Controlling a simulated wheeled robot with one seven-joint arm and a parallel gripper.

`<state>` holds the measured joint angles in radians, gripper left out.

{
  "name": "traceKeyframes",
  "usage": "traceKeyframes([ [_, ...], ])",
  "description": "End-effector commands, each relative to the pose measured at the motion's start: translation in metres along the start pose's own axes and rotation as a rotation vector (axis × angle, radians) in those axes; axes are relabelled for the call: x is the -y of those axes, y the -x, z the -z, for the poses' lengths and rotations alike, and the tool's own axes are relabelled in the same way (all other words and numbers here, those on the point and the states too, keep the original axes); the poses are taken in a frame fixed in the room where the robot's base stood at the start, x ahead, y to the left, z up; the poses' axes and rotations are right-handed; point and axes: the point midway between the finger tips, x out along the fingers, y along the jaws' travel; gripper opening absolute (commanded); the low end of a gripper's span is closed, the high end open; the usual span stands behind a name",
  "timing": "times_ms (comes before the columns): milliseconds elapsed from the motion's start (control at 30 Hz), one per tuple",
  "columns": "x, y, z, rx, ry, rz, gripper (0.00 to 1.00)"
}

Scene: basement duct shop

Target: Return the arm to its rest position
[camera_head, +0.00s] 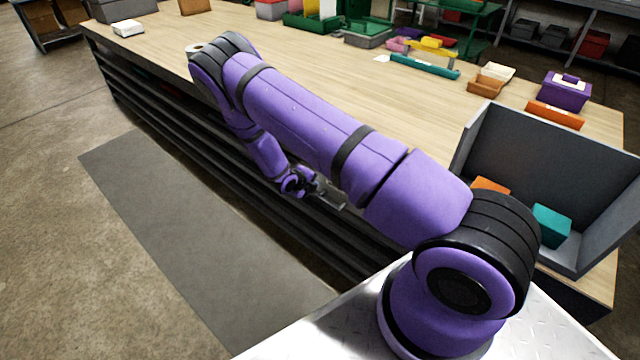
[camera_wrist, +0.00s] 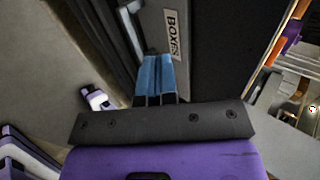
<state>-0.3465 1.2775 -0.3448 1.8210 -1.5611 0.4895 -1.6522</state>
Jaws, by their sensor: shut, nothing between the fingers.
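My purple arm reaches up over the workbench (camera_head: 290,60) and bends back down at the elbow in the head view. My gripper (camera_head: 330,198) hangs in front of the bench's dark front side, partly hidden by my upper arm. In the wrist view my gripper (camera_wrist: 160,75) shows its two bluish fingers together, with nothing between them. A dark surface with a label reading "BOXES" (camera_wrist: 172,35) lies beyond the fingertips; I cannot tell if they touch it.
A grey open bin (camera_head: 520,130) with an orange and a teal block (camera_head: 551,226) stands at the bench's near right. Trays and boxes, including a purple box (camera_head: 566,92), line the far side. A dark mat (camera_head: 190,220) lies on clear floor at left.

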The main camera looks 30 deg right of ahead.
Motion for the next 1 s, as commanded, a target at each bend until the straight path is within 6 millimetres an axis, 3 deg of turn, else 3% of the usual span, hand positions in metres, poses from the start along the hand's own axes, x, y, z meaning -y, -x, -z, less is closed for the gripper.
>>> traceKeyframes([
  [100, 0.000, 0.023, -0.001, 0.002, 0.000, -0.001, 0.00],
  [300, -0.001, 0.046, -0.001, 0.002, 0.000, -0.002, 0.00],
  [667, 0.004, 0.057, -0.002, 0.000, -0.029, -0.003, 0.00],
  [767, 0.020, 0.071, -0.005, -0.004, -0.121, -0.008, 0.00],
  [1000, 0.084, 0.130, -0.009, -0.035, -0.535, -0.035, 0.00],
])
